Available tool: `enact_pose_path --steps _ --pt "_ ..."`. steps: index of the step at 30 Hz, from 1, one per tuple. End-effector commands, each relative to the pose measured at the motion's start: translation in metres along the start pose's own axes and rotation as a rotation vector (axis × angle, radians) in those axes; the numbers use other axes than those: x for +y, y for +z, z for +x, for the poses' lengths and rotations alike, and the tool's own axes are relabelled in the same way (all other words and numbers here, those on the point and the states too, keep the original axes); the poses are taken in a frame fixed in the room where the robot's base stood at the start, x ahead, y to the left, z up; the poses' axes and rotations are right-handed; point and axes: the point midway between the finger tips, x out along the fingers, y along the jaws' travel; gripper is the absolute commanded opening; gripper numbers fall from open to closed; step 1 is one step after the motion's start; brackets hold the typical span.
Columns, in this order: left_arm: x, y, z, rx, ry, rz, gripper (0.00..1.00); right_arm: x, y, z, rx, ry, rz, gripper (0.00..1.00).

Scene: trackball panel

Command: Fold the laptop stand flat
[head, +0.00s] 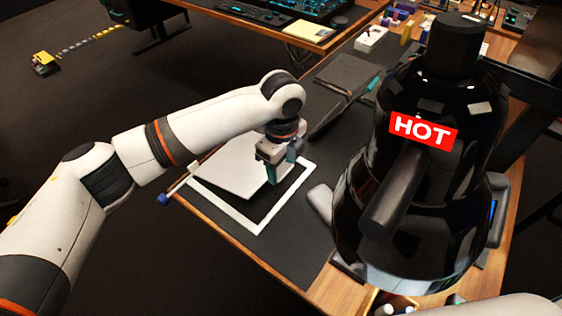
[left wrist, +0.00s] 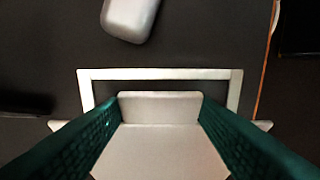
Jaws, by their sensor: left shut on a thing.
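The laptop stand is a white frame (head: 235,214) lying on a dark desk mat, with a pale flat panel (head: 232,172) sloping above it. My left gripper (head: 276,172) is at the right part of the panel, its teal fingers pointing down. In the left wrist view, the two teal fingers (left wrist: 157,106) stand on either side of the panel (left wrist: 160,145) and its raised lip (left wrist: 158,105). The gripper is shut on the panel. The white frame (left wrist: 160,74) shows beyond the lip. The panel's hinge is hidden. My right gripper is out of view.
A large glossy black vessel with a red HOT label (head: 423,131) stands close on the right. A dark closed laptop-like slab (head: 347,73) lies behind the stand. A grey rounded object (left wrist: 130,16) is near the frame. The front mat (head: 295,240) is clear.

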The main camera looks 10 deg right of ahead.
Motion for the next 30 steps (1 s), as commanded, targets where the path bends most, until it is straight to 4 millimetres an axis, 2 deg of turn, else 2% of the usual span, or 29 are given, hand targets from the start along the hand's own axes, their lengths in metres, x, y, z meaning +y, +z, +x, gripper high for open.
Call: enact_pose_path --steps 4,10,14,22,23,27,30 --pt "-0.002 0.014 0.031 -0.011 -0.010 0.001 0.13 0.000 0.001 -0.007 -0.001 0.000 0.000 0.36" --pt "-0.002 0.025 0.074 -0.012 -0.008 -0.001 0.13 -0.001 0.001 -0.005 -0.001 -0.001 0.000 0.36" --pt "-0.002 0.028 0.084 -0.014 -0.005 0.002 0.13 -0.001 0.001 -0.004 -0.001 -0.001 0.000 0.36" --pt "-0.002 0.030 0.086 -0.015 -0.005 0.006 0.13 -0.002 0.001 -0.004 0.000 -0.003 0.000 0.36" --pt "-0.002 0.030 0.086 -0.015 -0.005 0.006 0.56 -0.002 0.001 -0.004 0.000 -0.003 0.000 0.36" --pt "-0.001 0.029 0.085 -0.012 -0.004 0.005 0.76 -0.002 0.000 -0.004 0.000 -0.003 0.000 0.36" --pt "-0.001 0.027 0.084 -0.009 -0.004 0.003 0.76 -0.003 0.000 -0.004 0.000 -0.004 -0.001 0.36"
